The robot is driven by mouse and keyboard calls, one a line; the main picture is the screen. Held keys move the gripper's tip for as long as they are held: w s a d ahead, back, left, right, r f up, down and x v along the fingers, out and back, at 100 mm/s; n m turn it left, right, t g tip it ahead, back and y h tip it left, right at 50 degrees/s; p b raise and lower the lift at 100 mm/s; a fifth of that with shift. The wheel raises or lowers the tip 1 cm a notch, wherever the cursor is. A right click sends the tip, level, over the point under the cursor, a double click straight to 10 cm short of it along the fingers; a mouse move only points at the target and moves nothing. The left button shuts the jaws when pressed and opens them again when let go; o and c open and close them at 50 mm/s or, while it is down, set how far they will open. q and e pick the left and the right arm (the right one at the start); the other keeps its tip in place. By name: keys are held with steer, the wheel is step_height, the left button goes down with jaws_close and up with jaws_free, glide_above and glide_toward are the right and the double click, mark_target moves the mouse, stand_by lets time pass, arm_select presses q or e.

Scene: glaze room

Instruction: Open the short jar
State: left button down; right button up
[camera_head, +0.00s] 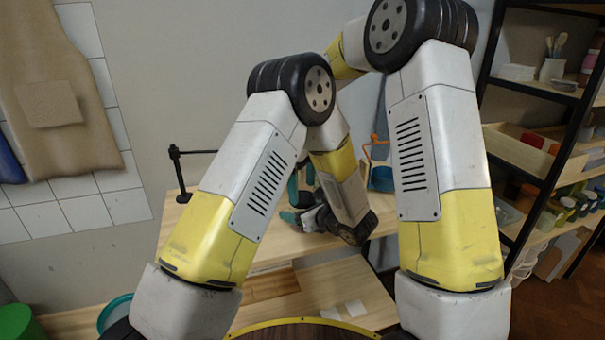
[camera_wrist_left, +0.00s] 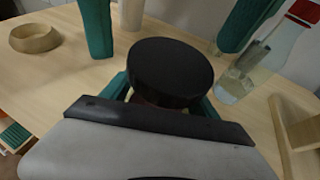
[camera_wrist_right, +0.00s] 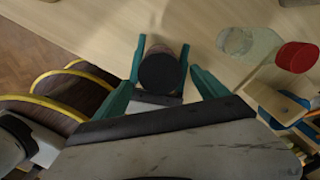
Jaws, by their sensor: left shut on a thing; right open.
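The short jar has a round black lid (camera_wrist_left: 170,72) that faces up in the left wrist view. Its brownish body is mostly hidden below the lid. My left gripper (camera_wrist_left: 160,98) is shut on the jar, its teal fingers on either side below the lid. In the right wrist view the jar (camera_wrist_right: 160,72) lies between the spread teal fingers of my right gripper (camera_wrist_right: 166,62), which is open with gaps to the lid. These fingers also show at the top of the left wrist view.
A clear bottle (camera_wrist_left: 250,72) with a red cap (camera_wrist_right: 297,57) stands close by on the wooden table (camera_wrist_left: 60,80). A wooden bowl (camera_wrist_left: 35,38) is at the left. A blue container (camera_head: 381,178) stands on the table behind my arms. A shelf rack (camera_head: 540,150) is at the right.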

steer(key=shift+f, duration=1.25)
steer(key=c, duration=1.3)
steer(key=o, duration=1.4)
step_height(320, 180, up, 8)
steer(key=shift+f, duration=0.15)
steer(key=shift+c, duration=0.5)
steer(key=shift+f, duration=3.85)
